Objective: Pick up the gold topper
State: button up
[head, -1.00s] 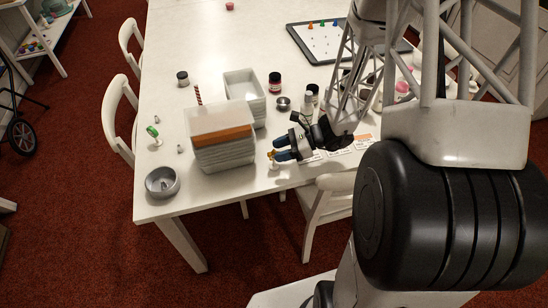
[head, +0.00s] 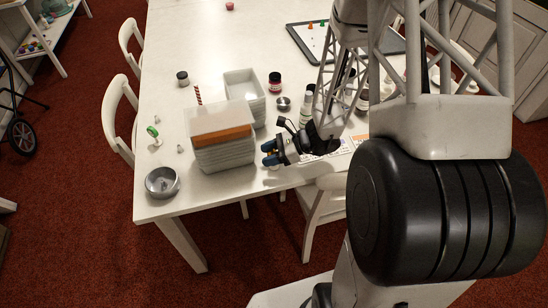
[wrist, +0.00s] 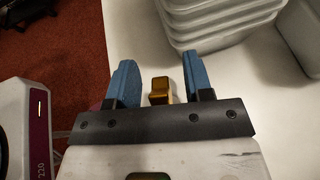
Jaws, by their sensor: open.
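The gold topper (wrist: 159,88) shows in the wrist view as a small gold piece between the two blue fingers of my gripper (wrist: 157,82). In the head view my gripper (head: 268,154) is low near the front edge of the table, just right of the stacked boxes. It is open. The gold topper is hidden behind the gripper in the head view, though a small pale base (head: 274,168) shows just below the fingers.
A stack of translucent boxes (head: 224,155) stands close to the left of my gripper, with another white bin (head: 245,90) behind. A grey bowl (head: 162,182) is at the table's front left corner. A bottle (head: 306,103) and small jars stand behind the gripper.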

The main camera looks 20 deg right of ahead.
aim_at(269, 154)
grip_shut()
jog(key=shift+r, duration=0.2)
dwell(0.3)
jog(key=shift+r, duration=0.8)
jog(key=shift+s+r, duration=0.15)
jog(key=shift+r, duration=0.7)
jog(key=s+r, duration=0.1)
jog(key=s, duration=1.4)
jog(key=shift+s+d+r, duration=0.15)
jog(key=shift+s+d, duration=0.2)
jog(key=shift+d, duration=0.1)
